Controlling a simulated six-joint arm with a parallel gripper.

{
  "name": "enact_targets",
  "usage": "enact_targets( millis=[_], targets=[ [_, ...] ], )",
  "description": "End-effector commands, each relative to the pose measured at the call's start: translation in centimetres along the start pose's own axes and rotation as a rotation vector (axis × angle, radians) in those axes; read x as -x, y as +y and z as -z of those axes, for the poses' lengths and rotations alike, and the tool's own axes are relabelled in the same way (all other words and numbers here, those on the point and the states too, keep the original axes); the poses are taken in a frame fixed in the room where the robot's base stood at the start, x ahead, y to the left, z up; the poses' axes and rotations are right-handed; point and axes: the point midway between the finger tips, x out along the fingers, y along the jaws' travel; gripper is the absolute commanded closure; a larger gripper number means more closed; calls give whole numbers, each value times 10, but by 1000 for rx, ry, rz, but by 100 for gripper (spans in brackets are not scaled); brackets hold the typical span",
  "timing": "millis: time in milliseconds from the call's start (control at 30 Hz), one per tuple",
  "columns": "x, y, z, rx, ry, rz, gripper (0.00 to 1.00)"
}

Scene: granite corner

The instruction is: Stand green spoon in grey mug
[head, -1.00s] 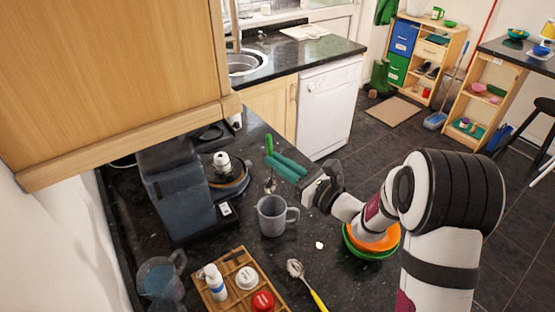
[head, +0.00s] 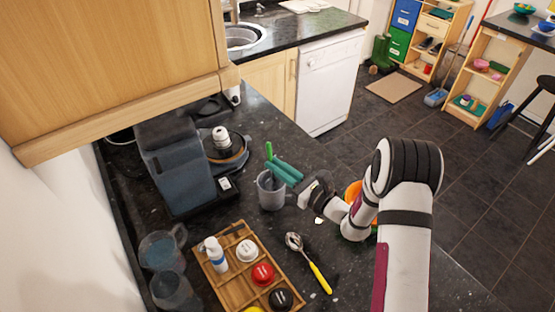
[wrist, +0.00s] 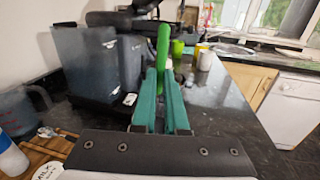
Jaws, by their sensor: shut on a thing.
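The green spoon (head: 269,151) is upright in my gripper (head: 275,168), its green handle rising above the teal fingers. The handle also shows between the fingertips in the wrist view (wrist: 163,45). The grey mug (head: 270,194) stands upright on the dark counter, right under the fingertips in the head view. The spoon's lower end is hidden around the mug's rim, and I cannot tell whether it is inside the mug. The mug does not show clearly in the wrist view.
A spoon with a yellow handle (head: 319,277) lies on the counter in front. A wooden tray (head: 225,283) holds a bottle and several lidded items. A coffee machine (head: 176,168) stands left of the mug. Clear jugs (head: 160,252) are at the left. An orange bowl (head: 354,191) is partly behind my arm.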

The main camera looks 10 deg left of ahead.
Motion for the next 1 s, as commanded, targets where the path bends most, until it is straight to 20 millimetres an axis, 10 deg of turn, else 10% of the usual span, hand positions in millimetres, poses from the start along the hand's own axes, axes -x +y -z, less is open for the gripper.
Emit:
enact_targets(
  millis=[300,500,833,1000],
  targets=[
    [0,0,2,0,0,0,100],
    [0,0,2,0,0,0,55],
    [4,0,2,0,1,1,54],
    [45,-2,2,-2,1,7,54]
  ],
)
